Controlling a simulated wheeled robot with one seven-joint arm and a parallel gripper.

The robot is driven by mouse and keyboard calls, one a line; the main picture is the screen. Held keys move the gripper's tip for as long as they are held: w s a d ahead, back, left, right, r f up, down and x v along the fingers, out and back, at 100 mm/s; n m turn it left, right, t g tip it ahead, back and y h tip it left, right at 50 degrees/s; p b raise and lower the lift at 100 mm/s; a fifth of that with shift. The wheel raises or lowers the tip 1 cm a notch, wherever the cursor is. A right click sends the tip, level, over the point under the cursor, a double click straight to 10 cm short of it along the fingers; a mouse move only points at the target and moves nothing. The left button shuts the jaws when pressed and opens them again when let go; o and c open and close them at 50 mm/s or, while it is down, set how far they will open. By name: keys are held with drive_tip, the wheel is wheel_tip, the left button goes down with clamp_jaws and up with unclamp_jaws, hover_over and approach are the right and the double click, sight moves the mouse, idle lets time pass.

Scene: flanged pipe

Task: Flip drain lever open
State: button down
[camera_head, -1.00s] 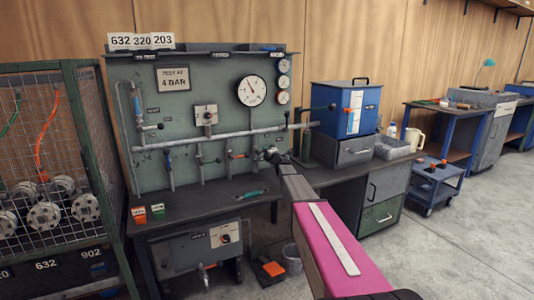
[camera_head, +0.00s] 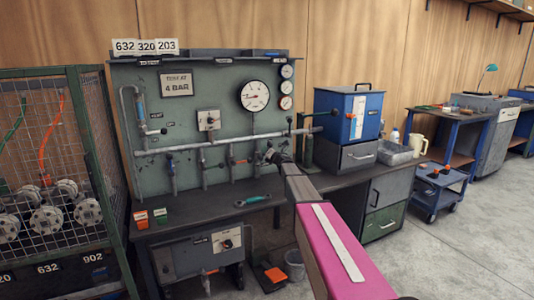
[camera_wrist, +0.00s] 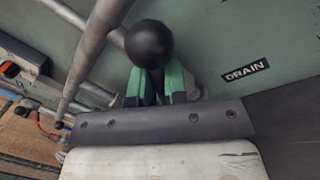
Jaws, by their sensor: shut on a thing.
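The drain lever shows in the wrist view as a round black knob (camera_wrist: 150,43) on a dark stem, near a DRAIN label (camera_wrist: 245,70) on the green panel. My gripper (camera_wrist: 155,82) has its green fingers on both sides of the stem just below the knob and is shut on it. In the head view my gripper (camera_head: 270,156) is at the lower right of the test panel (camera_head: 200,110). There the lever is mostly hidden by my gripper, and its angle is hard to tell.
A grey pipe (camera_head: 225,142) runs across the panel above several small valves. A large gauge (camera_head: 254,95) hangs above my gripper. A teal-handled tool (camera_head: 253,200) lies on the bench. A wire cage (camera_head: 45,150) stands at left, a blue box (camera_head: 348,115) at right.

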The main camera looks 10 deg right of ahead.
idle(0.4)
drive_tip(key=c, duration=1.2)
unclamp_jaws()
drive_tip(key=shift+s, duration=0.15)
drive_tip(key=shift+v, duration=5.35)
drive_tip(key=shift+o, duration=0.3)
